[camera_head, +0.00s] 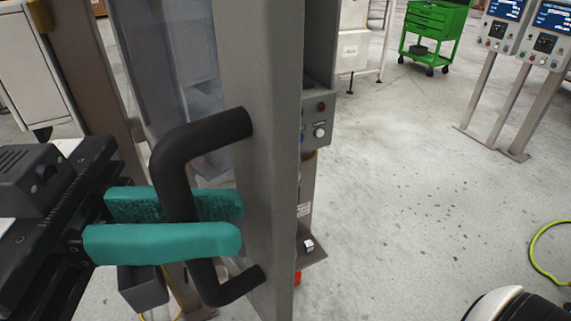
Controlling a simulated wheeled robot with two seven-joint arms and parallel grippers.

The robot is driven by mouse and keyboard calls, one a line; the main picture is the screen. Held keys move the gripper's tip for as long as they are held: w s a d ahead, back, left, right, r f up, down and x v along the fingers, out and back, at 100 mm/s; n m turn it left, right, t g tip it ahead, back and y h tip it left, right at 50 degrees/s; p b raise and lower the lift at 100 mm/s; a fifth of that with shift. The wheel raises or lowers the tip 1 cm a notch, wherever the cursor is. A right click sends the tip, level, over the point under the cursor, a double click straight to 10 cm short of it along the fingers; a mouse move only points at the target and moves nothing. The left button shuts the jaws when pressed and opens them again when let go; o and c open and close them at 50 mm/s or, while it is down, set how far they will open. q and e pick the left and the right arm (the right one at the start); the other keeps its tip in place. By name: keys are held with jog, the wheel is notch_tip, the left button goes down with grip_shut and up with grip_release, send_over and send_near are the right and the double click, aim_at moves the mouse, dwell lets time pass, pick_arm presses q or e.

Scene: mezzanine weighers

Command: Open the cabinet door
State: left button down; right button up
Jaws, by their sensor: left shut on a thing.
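The cabinet door (262,75) is a tall grey frame with a clear panel, standing upright in the middle of the view. A black bar handle (173,165) sticks out from its left face, joined at an upper and a lower mount. My left gripper (190,223) comes in from the left with two teal fingers, one on each side of the handle's upright bar. It is shut on the handle. The part of the bar behind the near finger is hidden. My right gripper is not in view.
A control panel with buttons (319,122) sits just right of the door edge. A green tool cart (433,28) and grey terminal posts (503,100) stand farther back. A yellow-green cable (535,255) lies at the right. The speckled floor between is clear.

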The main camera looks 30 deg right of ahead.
pick_arm(q)
jog(key=w+a+m+g+y+b, duration=0.1)
jog(key=a+b, duration=0.1)
jog(key=a, duration=1)
jog(key=shift+w+a+g+b, duration=0.2)
jog(key=shift+g+b, duration=0.15)
jog(key=shift+g, duration=0.05)
jog(key=c, duration=1.5)
grip_release()
jog(key=shift+o, duration=0.2)
jog(key=b+v, duration=0.4)
jog(key=v, duration=0.8)
jog(key=shift+d, duration=0.15)
